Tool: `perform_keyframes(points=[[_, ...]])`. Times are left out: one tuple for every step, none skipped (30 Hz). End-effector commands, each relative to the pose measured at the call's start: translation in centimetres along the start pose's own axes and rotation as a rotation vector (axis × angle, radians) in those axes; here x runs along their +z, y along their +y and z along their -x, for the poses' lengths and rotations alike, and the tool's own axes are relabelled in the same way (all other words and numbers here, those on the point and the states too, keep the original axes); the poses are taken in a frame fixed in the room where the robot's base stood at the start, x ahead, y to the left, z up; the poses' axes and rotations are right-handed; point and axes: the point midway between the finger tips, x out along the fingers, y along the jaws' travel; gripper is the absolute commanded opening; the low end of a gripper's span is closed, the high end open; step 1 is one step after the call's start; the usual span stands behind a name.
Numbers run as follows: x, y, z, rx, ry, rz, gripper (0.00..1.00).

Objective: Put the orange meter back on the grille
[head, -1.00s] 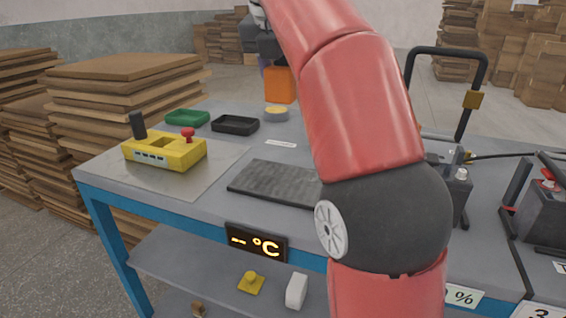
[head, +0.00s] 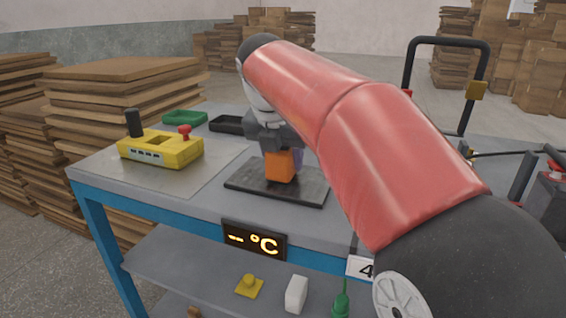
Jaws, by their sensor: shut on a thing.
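The orange meter (head: 279,167) is a small upright block in the head view. My gripper (head: 278,150) is shut on its upper part from above. The grille (head: 246,181) is a flat dark grey slab near the table's front edge. The meter is over the middle of the grille; I cannot tell whether its bottom touches the slab or hangs just above it. My gripper and arm hide part of the meter's top and the area behind it.
A yellow control box (head: 161,149) with a red button stands left on the table (head: 120,178). Green (head: 185,118) and black (head: 229,124) trays lie behind. A °C display (head: 254,240) hangs below the front edge. My arm covers the right side.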

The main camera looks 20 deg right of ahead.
Motion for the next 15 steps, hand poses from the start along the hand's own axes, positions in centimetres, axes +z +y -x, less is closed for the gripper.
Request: perform_keyframes(points=[[-0.16, -0.02, -0.36, 0.001, -0.002, 0.0, 0.13], [-0.19, -0.01, -0.43, 0.002, -0.003, 0.0, 0.13], [-0.2, -0.01, -0.46, 0.002, -0.003, 0.0, 0.13], [-0.19, 0.0, -0.45, 0.002, -0.003, 0.0, 0.13], [-0.17, 0.0, -0.42, 0.002, -0.003, 0.0, 0.13], [-0.16, 0.0, -0.4, 0.002, -0.003, 0.0, 0.13], [-0.16, 0.0, -0.4, 0.002, -0.003, 0.0, 0.13], [-0.16, 0.0, -0.4, 0.002, -0.003, 0.0, 0.13], [-0.17, 0.0, -0.41, 0.002, -0.003, 0.0, 0.13], [-0.19, 0.0, -0.46, 0.002, -0.002, 0.0, 0.13], [-0.22, 0.0, -0.54, 0.002, -0.002, 0.0, 0.13], [-0.29, -0.01, -0.68, 0.001, -0.002, 0.0, 0.13], [-0.27, 0.0, -0.63, 0.001, -0.001, 0.0, 0.49], [-0.26, 0.0, -0.62, 0.001, -0.001, 0.0, 0.53], [-0.26, 0.0, -0.61, 0.001, -0.001, 0.0, 0.58]])
